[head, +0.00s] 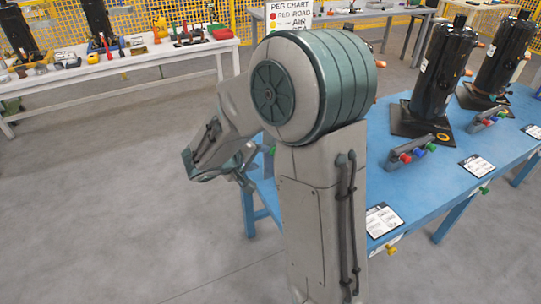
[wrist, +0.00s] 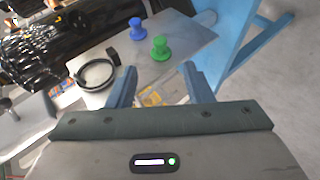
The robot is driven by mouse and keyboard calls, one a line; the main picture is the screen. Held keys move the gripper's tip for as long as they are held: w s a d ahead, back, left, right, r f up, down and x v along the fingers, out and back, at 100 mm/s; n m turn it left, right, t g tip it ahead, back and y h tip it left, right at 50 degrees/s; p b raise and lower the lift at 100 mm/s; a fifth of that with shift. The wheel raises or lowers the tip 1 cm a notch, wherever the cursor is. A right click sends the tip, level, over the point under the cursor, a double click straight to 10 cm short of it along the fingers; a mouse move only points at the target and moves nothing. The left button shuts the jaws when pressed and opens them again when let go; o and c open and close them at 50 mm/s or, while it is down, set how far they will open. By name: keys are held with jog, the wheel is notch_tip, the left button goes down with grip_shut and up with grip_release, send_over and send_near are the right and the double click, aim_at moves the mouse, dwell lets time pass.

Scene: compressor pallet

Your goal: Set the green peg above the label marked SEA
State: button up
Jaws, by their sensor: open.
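In the wrist view a green peg (wrist: 159,48) with a round flanged head stands on a grey surface, ahead of and between my fingertips. My gripper (wrist: 160,78) is open and empty, apart from the peg. In the head view my gripper (head: 247,168) is left of the blue table, and a small green thing (head: 271,151) shows just right of it, partly hidden by my arm. A sign headed PEG CHART (head: 290,18) lists ROAD and AIR; its lower part is hidden. I cannot read a SEA label on the table.
A blue peg (wrist: 136,28) and a black ring-shaped part (wrist: 97,75) lie near the green peg. The blue table (head: 415,190) bears black compressors (head: 441,75), peg racks (head: 412,153) and printed cards (head: 382,220). Open floor lies at left, before a white bench (head: 130,62).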

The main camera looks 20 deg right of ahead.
jog(key=p+x, duration=0.1)
jog(key=x, duration=0.9)
jog(key=shift+w+d+f, duration=0.1)
jog(key=shift+d+f, duration=0.1)
jog(key=shift+d, duration=0.1)
grip_shut()
